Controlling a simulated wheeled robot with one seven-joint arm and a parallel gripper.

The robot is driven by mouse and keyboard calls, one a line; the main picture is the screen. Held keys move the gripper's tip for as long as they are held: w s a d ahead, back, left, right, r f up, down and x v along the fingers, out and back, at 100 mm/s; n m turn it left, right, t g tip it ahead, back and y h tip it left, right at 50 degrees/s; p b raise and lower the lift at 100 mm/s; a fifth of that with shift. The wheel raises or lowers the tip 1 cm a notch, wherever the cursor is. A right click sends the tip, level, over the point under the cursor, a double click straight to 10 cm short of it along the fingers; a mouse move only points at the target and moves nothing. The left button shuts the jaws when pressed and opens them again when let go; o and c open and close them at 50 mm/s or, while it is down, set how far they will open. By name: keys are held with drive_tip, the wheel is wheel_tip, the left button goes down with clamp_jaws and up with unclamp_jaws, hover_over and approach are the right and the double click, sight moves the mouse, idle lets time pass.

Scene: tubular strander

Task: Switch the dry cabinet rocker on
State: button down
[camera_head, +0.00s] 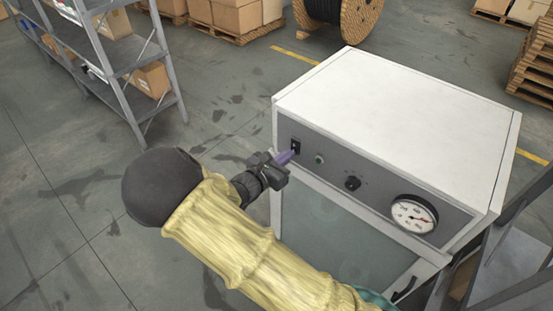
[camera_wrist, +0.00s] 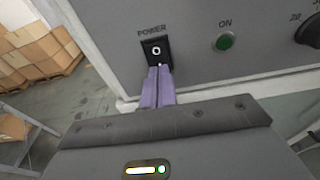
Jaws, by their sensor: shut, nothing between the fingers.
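The white dry cabinet (camera_head: 400,100) has a grey control panel along its upper front. The black power rocker (camera_head: 295,146) is at the panel's left end. In the wrist view the rocker (camera_wrist: 155,50) sits under the word POWER, with a white O mark showing on it. My gripper (camera_head: 287,157) is shut and empty, with its purple fingertips at the rocker. In the wrist view the fingertips (camera_wrist: 158,72) are at the rocker's lower edge and hide its lower part. Whether they touch it I cannot tell.
Right of the rocker are a green ON lamp (camera_wrist: 224,42), a black knob (camera_head: 353,183) and a round gauge (camera_head: 413,214). The cabinet door (camera_head: 340,235) below is closed. A metal shelf (camera_head: 125,60) stands at left, and a dark metal frame (camera_head: 510,265) at lower right.

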drive_tip(key=shift+f, duration=0.1)
drive_tip(key=shift+w+d+b, duration=0.1)
drive_tip(key=shift+d+b, duration=0.05)
drive_tip(key=shift+b, duration=0.2)
drive_tip(key=shift+a, duration=0.2)
drive_tip(key=s+a+f, duration=0.2)
drive_tip(key=s+a, duration=0.6)
drive_tip(key=s, duration=0.3)
drive_tip(key=shift+a+b, duration=0.2)
drive_tip(key=shift+b, duration=0.25)
drive_tip(key=shift+d, duration=0.15)
